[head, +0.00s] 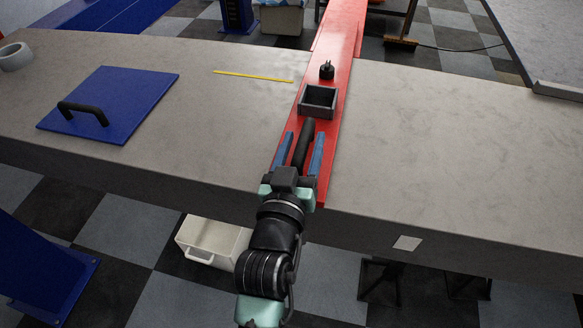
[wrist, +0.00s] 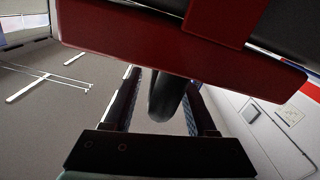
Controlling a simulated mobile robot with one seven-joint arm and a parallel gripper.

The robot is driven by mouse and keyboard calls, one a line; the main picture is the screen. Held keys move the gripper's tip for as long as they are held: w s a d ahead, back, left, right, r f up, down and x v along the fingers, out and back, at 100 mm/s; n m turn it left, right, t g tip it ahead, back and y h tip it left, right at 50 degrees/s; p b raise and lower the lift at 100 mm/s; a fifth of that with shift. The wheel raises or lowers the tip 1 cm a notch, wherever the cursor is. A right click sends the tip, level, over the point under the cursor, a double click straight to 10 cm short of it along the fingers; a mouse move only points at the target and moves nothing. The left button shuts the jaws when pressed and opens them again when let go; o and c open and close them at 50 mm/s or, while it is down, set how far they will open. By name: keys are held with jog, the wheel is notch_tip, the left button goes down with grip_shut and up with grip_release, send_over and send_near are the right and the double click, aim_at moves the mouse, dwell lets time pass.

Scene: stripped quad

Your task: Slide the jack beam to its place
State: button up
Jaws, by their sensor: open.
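The jack beam (head: 342,32) is a long red bar lying across the grey table, its near end at the front edge. It carries an open dark box (head: 319,100) and a small black knob (head: 326,71). A black handle (head: 307,131) stands near its near end. My gripper (head: 303,140) is open, with one blue-padded finger on each side of the handle. In the wrist view the handle (wrist: 166,98) shows between the fingers, below the red beam end (wrist: 160,48). Whether the fingers touch it, I cannot tell.
A thin yellow line (head: 252,76) marks the tabletop left of the beam. A blue panel with a black handle (head: 112,100) and a grey ring (head: 15,57) lie further left. The tabletop (head: 430,140) right of the beam is clear. A white bin (head: 213,241) is under the table.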

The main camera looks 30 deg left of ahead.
jog(key=v, duration=1.1)
jog(key=shift+s, duration=0.25)
jog(key=shift+d, duration=0.1)
jog(key=w+d+r+m+t+h, duration=0.15)
jog(key=w+d+r, duration=0.25)
jog(key=r, duration=0.7)
jog(key=w+d+r+m+t+h, duration=0.1)
jog(key=w+d+r+t, duration=0.25)
jog(key=r, duration=0.65)
jog(key=s+d+r+m+t+p, duration=0.1)
jog(key=r+p, duration=0.3)
jog(key=r, duration=0.7)
jog(key=s+d+r+m+t+h+p, duration=0.1)
jog(key=s+d+r+t+p, duration=0.1)
jog(key=r, duration=1)
jog(key=s+d+r+m+t+h+p, duration=0.1)
jog(key=d+r+p, duration=0.4)
jog(key=r, duration=0.7)
jog(key=shift+s+t+p, duration=0.5)
jog(key=shift+s+p, duration=0.05)
jog(key=shift+s, duration=0.4)
jog(key=shift+h, duration=0.25)
